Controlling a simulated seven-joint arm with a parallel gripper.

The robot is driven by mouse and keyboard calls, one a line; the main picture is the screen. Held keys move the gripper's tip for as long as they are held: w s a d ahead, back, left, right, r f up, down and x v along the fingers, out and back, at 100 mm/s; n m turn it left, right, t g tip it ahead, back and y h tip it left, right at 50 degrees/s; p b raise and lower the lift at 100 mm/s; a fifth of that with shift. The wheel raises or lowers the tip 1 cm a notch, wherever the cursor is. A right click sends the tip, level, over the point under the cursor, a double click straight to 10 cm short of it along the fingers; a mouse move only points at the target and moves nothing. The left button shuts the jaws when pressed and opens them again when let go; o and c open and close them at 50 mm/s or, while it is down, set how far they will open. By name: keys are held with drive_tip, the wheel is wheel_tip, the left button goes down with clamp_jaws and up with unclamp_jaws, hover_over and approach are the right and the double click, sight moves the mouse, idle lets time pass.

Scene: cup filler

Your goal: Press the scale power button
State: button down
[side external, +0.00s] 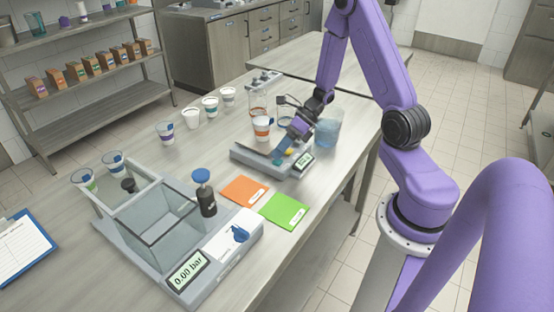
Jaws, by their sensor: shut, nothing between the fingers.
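The scale (243,155) is a low grey unit on the table, with a small display (303,162) at its right front. A yellow button (289,151) and a blue-green button (276,161) show near the display. Which one is the power button is too small to read. My gripper (281,151) is shut and empty, pointing down and left with its tips just over the scale beside the buttons. I cannot tell whether the tips touch a button. The gripper partly hides the scale's top.
A white cup with an orange band (262,127) stands by the scale's back edge. A clear bluish container (328,130) is close right of my gripper. Orange (243,190) and green (284,211) cards lie in front. A chamber device (160,232) reading 0.00 bar stands front left.

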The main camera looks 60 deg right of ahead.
drive_tip(key=shift+r, duration=0.6)
drive_tip(key=shift+r, duration=0.1)
wheel_tip(320, 180, up, 6)
drive_tip(key=shift+f, duration=0.1)
idle(0.7)
